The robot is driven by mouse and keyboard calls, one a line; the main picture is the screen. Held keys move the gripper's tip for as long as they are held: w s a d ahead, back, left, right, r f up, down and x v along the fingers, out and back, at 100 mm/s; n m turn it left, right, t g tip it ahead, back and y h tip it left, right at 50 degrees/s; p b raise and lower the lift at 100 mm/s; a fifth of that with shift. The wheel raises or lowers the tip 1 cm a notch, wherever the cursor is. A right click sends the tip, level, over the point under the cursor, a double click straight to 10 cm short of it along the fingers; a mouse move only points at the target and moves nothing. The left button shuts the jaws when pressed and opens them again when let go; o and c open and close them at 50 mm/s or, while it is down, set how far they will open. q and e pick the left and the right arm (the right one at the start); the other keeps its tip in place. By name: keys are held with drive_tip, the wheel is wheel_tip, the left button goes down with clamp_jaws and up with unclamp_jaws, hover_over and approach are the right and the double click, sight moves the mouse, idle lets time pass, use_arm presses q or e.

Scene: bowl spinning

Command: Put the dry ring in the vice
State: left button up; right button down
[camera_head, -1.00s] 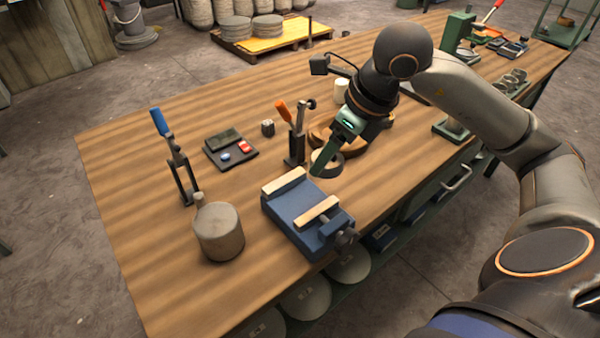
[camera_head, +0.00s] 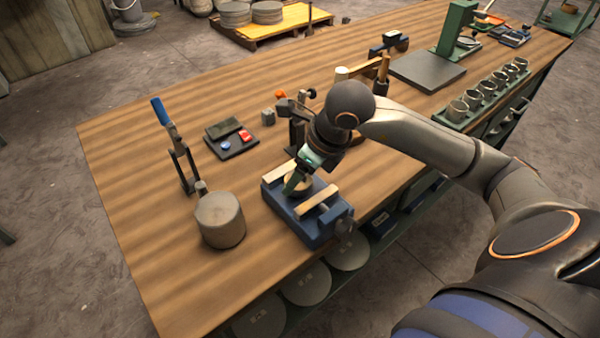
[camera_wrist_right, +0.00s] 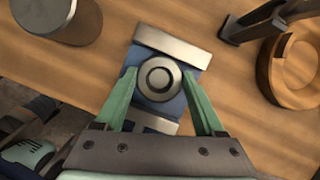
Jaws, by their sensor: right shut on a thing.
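The blue vice (camera_head: 312,230) stands near the bench's front edge with its pale jaws apart; it also shows in the wrist view (camera_wrist_right: 196,55). My right gripper (camera_head: 297,185) is over the vice, its green fingers shut on the round ring (camera_wrist_right: 148,92). In the wrist view the ring sits between the fingertips (camera_wrist_right: 160,82), over the gap between the jaws. I cannot tell whether it touches the vice bed or hangs just above it. In the head view the fingers partly hide the ring. My left gripper is not in view.
A grey lidded cylinder (camera_head: 220,222) stands left of the vice. A blue-handled upright tool (camera_head: 178,150) and a dark tray (camera_head: 232,142) are behind. A round wooden piece (camera_wrist_right: 297,72) lies right of the vice. Several metal cups (camera_head: 488,88) line the far right.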

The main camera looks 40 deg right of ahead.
drive_tip(key=shift+c, duration=2.2)
unclamp_jaws()
drive_tip(key=shift+f, duration=0.15)
drive_tip(key=o, duration=0.4)
drive_tip(key=shift+o, duration=0.2)
drive_tip(key=shift+r, duration=0.35)
drive_tip(key=v, duration=1.1)
drive_tip(key=shift+s+d+r, duration=0.15)
drive_tip(key=shift+s+r, duration=0.15)
